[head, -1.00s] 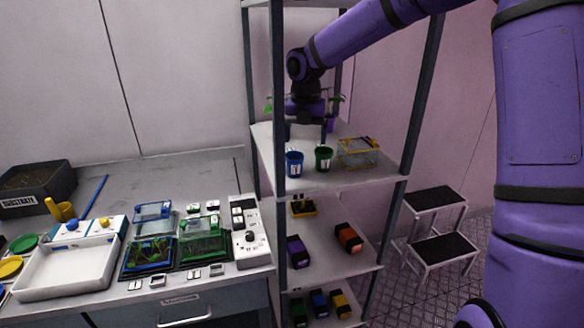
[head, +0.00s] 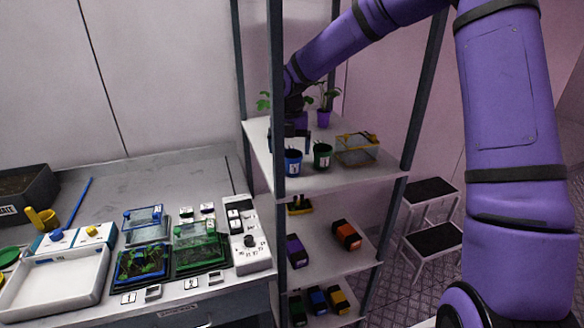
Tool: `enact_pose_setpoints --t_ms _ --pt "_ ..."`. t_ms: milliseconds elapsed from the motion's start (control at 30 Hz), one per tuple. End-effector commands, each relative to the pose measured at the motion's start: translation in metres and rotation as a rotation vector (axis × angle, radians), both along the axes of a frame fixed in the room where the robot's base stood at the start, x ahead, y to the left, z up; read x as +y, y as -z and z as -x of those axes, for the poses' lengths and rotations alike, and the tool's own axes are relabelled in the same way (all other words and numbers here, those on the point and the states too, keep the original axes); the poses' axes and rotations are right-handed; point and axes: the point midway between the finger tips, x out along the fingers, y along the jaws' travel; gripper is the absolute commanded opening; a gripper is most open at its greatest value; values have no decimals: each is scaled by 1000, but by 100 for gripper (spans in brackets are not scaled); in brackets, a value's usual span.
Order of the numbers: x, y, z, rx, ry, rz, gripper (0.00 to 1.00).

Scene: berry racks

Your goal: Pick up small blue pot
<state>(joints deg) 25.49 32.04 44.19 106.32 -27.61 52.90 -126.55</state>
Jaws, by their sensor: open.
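The small blue pot (head: 293,163) stands upright on the rack's upper shelf (head: 322,183), near its front left, with a white label on its front. My gripper (head: 292,143) is open, pointing down just behind and above the blue pot. One dark finger shows right of the pot's rim; the rack's front post partly hides the rest. I cannot tell whether the fingers touch the pot. A small green pot (head: 322,156) stands just right of the blue one, apart from it.
A clear box with yellow rim (head: 357,149) and a purple pot with a plant (head: 324,117) share the shelf. The front post (head: 276,90) stands close left. Lower shelves hold coloured boxes (head: 346,235). A bench with trays (head: 60,285) is left; a step stool (head: 432,190) is right.

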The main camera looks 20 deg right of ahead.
Motion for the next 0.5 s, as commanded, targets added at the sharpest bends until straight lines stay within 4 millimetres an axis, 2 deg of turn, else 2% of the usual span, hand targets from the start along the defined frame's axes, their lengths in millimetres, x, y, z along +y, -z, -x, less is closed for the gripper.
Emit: enact_pose_setpoints --t_ms 167,400,500 --pt "-3 13 1 2 0 0 88" --pt "-6 45 3 1 -2 0 88" --pt "-7 52 3 1 0 0 88"
